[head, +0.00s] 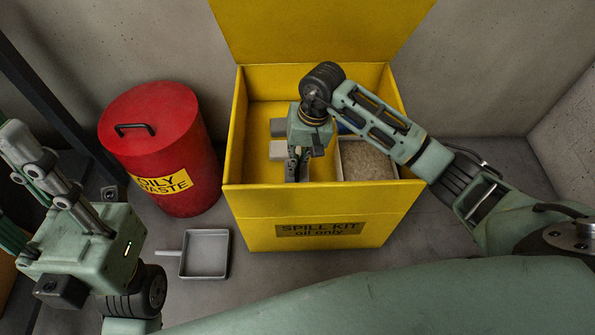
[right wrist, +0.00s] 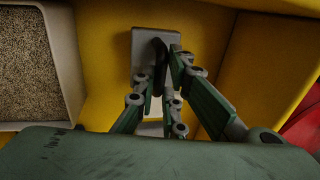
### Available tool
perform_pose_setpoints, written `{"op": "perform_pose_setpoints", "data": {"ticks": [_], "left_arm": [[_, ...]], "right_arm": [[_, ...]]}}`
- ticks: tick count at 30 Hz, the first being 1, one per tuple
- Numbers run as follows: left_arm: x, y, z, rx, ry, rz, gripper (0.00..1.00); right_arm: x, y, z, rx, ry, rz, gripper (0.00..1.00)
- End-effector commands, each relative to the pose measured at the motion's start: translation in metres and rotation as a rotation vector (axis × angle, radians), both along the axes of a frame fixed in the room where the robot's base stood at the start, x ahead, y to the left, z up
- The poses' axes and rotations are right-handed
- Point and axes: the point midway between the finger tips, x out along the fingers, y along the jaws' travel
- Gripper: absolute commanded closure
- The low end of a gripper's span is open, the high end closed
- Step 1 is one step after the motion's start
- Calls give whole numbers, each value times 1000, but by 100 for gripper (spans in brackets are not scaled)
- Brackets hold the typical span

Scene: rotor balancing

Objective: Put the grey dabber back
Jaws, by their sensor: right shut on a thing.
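My right gripper (head: 297,172) is down inside the yellow spill kit box (head: 245,196). It is shut on the grey dabber (right wrist: 145,48), a grey block with a dark handle between the fingertips in the right wrist view. In the head view my gripper mostly hides the dabber. Whether it touches the box floor I cannot tell. Two grey blocks, a darker one (head: 277,127) and a lighter one (head: 277,151), show just left of my gripper in the box. My left gripper (head: 35,165) is at the far left, outside the box, its fingers seen side-on.
A tray of tan granules (head: 366,160) fills the box's right part, with something blue behind my right arm. The yellow lid (head: 320,30) stands open. A red oily waste bin (head: 160,135) is left of the box. A grey dustpan (head: 205,253) lies on the floor in front.

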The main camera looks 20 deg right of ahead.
Motion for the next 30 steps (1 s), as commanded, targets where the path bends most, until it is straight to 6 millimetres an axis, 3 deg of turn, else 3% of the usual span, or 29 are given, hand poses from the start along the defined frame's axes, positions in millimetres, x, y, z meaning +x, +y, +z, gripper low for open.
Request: {"op": "perform_pose_setpoints", "data": {"ticks": [11,23,24,30], "left_arm": [[2,0,-18,3,8,1,72],[2,-1,-22,4,10,1,72],[3,-1,-20,4,11,1,72],[3,-1,-20,5,11,1,72]], "right_arm": [[0,1,-43,3,0,-1,100],[1,0,-48,0,-3,0,100],[1,0,-47,0,-2,0,86],[1,0,-46,0,-2,0,71]]}}
